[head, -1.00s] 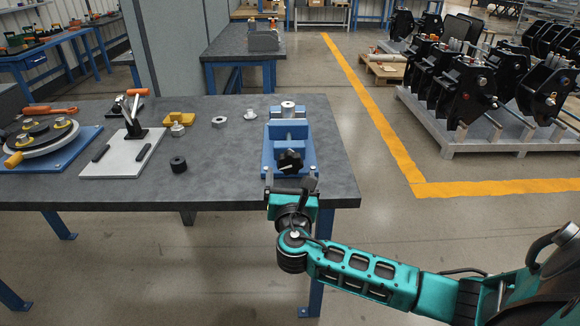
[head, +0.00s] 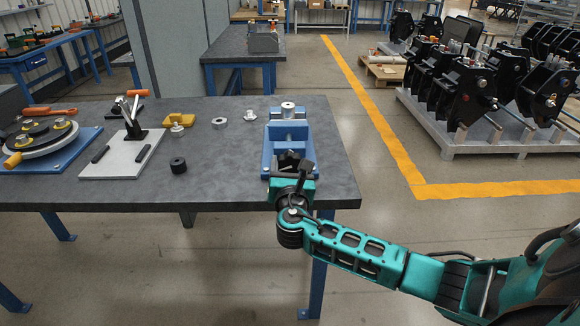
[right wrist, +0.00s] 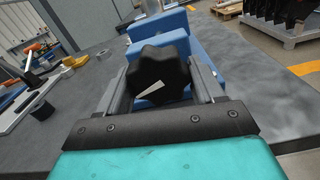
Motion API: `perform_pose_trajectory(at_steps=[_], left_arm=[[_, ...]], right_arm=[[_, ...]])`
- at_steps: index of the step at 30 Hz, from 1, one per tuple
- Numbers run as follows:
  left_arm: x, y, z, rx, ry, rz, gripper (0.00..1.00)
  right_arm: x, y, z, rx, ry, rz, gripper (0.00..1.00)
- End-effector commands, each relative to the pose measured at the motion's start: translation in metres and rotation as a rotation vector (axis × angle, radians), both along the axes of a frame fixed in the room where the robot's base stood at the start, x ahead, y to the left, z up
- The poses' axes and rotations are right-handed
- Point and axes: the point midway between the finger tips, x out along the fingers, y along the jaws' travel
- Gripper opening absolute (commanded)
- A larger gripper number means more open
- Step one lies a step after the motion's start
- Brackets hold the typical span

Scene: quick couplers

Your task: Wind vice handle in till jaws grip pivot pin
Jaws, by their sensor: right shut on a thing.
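The blue vice (head: 289,131) stands near the right end of the grey table. A silver pivot pin (head: 288,106) stands upright at its far end; whether the jaws touch it I cannot tell. The vice's black star-shaped handle (right wrist: 159,77) has a white pointer mark and fills the middle of the right wrist view. My right gripper (right wrist: 160,88) is shut on this handle, with one finger on each side. In the head view the right gripper (head: 290,168) is at the near end of the vice and partly hides the handle. My left gripper is not in view.
A blue-based round fixture (head: 48,140) is at far left. The table's right edge is close to the vice.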

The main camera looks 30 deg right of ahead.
Motion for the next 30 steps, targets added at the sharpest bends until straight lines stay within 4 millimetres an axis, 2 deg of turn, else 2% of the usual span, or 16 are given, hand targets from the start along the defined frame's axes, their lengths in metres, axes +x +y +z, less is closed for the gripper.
perform_pose_trajectory(at_steps=[1,7,16,23,24,30], left_arm=[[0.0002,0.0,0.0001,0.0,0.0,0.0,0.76],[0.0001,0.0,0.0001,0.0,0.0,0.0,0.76],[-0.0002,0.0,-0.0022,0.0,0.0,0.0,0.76],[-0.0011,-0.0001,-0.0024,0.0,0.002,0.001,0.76],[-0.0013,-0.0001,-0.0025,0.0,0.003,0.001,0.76],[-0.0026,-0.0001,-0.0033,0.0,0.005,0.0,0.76]], right_arm=[[-0.0001,0.0002,-0.0002,0.0,0.0,0.0,0.55],[-0.0002,0.0003,-0.0003,0.0,0.0,0.0,0.37],[-0.0003,0.0009,-0.0012,0.1,-0.059,-0.001,0.37],[-0.0001,0.001,-0.0008,0.102,-0.06,0.0,0.37],[-0.0001,0.0009,-0.0008,0.102,-0.06,0.0,0.71],[0.0,0.0008,-0.0005,0.1,-0.06,0.0,0.88]])
